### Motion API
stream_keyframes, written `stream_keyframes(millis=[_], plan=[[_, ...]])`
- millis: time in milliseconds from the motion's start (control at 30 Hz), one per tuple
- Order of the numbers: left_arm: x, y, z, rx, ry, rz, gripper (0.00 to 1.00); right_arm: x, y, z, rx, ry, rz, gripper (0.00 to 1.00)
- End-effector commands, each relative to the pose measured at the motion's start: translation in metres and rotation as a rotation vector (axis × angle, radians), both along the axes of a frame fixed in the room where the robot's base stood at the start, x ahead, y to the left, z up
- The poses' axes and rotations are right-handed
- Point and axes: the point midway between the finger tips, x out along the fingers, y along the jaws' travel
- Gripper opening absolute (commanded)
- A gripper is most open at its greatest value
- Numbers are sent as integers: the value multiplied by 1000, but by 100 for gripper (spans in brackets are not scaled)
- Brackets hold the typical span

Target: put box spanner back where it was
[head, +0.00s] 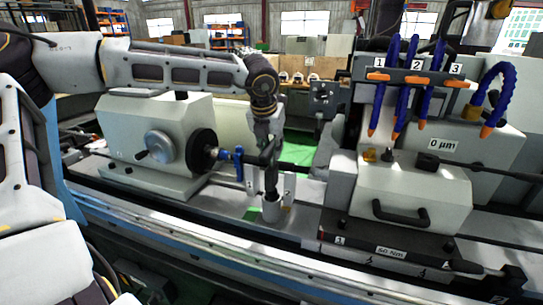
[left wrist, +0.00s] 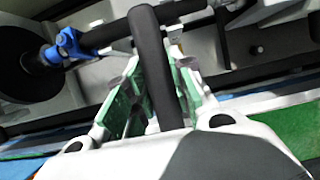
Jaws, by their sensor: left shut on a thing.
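The box spanner (head: 270,181) is a black bar, held upright below my left gripper (head: 267,150) in the head view. Its lower end meets a grey cylindrical cup (head: 271,210) on the machine bed; I cannot tell whether it is inside the cup or in front of it. In the left wrist view the black spanner (left wrist: 152,65) runs between the two fingers of my left gripper (left wrist: 155,88), which are shut on it. The fingers hide part of it. My right gripper is not in view.
A dark horizontal shaft with a blue clamp (head: 237,163) lies close to the gripper, beside the black wheel (head: 201,151) of the left headstock. Light upright pieces (head: 252,181) stand around the cup. A block with a black handle (head: 402,213) stands right.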

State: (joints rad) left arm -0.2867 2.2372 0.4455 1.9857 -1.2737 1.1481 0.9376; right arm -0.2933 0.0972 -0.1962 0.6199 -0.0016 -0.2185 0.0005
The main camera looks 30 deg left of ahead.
Motion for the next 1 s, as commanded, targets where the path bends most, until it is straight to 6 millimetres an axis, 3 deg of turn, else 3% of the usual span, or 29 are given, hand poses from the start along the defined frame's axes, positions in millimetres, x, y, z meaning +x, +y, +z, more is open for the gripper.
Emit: stream_keyframes(millis=[300,933,967,1000], plan=[[0,0,-28,-1,-2,1,0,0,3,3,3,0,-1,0],[0,0,-31,-1,-3,1,0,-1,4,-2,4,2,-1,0],[0,0,-32,0,0,1,26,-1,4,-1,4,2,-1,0],[0,0,-32,0,0,1,31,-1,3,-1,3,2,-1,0]])
